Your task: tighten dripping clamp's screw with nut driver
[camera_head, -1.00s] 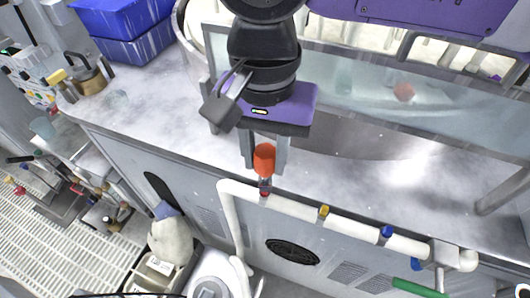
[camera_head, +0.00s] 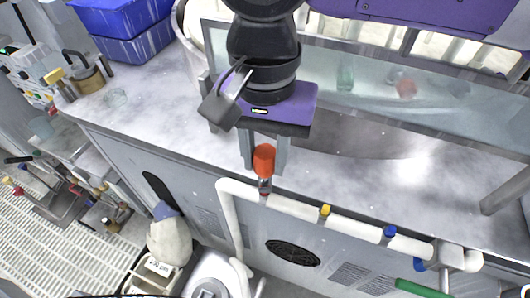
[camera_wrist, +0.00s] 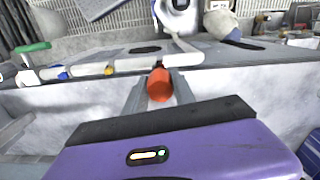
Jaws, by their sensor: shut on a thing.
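The nut driver has a red-orange handle (camera_head: 264,160), which also shows in the wrist view (camera_wrist: 160,86). My gripper (camera_head: 264,158) is shut on this handle, one finger on each side. The driver's short shaft points down to the white pipe (camera_head: 293,207) along the bench front. Its tip is at or just above a clamp spot with a little red on it; I cannot tell whether it is seated on a screw. A yellow-marked clamp (camera_head: 324,210) and a blue-marked clamp (camera_head: 390,231) are farther right on the pipe. No drip is clearly visible.
The pale benchtop (camera_head: 170,115) is mostly clear beside my gripper. A glass-like panel (camera_head: 350,90) stands behind. Blue bins (camera_head: 135,45) sit at the back left. A green handle (camera_head: 420,288) is at lower right, and a pale sack-like object (camera_head: 170,240) stands below the bench.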

